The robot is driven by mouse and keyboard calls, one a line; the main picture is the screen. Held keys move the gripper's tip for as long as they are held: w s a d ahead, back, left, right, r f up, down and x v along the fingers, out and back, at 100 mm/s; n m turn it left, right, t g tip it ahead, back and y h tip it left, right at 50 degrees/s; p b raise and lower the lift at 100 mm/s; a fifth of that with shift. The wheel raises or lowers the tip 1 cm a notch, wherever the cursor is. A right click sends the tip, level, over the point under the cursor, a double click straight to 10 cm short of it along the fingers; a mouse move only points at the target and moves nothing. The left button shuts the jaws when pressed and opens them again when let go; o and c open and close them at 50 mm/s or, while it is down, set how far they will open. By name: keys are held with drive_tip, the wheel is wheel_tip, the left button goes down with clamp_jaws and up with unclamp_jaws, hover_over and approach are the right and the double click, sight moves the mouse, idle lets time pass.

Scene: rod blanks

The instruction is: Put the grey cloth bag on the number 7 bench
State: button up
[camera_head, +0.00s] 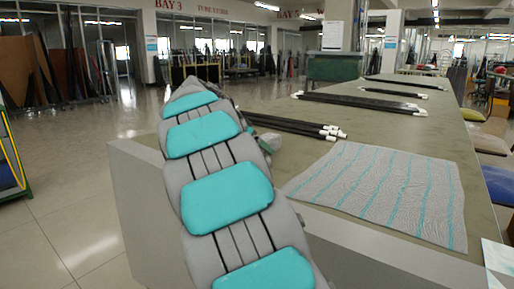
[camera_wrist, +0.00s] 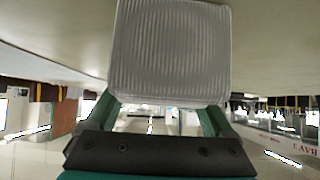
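A grey, finely ribbed, cushion-like bundle, which looks like the grey cloth bag (camera_wrist: 170,48), fills the top middle of the wrist view. My gripper (camera_wrist: 165,104) has its two green fingers running up to either side of it, and the bag hides their tips. The bag appears held between them. In the head view my arm crosses the near bench corner, and a small light-grey part (camera_head: 268,142) shows behind it, too hidden to name surely. The long bench (camera_head: 390,262) stretches away to the right. I see no number on it.
A grey cloth with teal stripes (camera_head: 385,190) lies on the near bench top. Bundles of dark rods with white ends (camera_head: 295,124) lie beside it, with more (camera_head: 360,102) farther back. A green cabinet (camera_head: 333,68) stands behind. Open floor (camera_head: 65,195) lies left.

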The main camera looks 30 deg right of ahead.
drive_tip(key=shift+o, duration=0.8)
drive_tip(key=shift+r, duration=0.1)
drive_tip(key=shift+r+p, duration=0.15)
drive_tip(key=shift+p, duration=0.15)
drive_tip(key=v, duration=1.1)
drive_tip(key=shift+s+a+r+b, duration=0.1)
drive_tip(key=shift+a+r+b, duration=0.1)
drive_tip(key=shift+a+b, duration=0.15)
drive_tip(key=shift+s+a, duration=0.1)
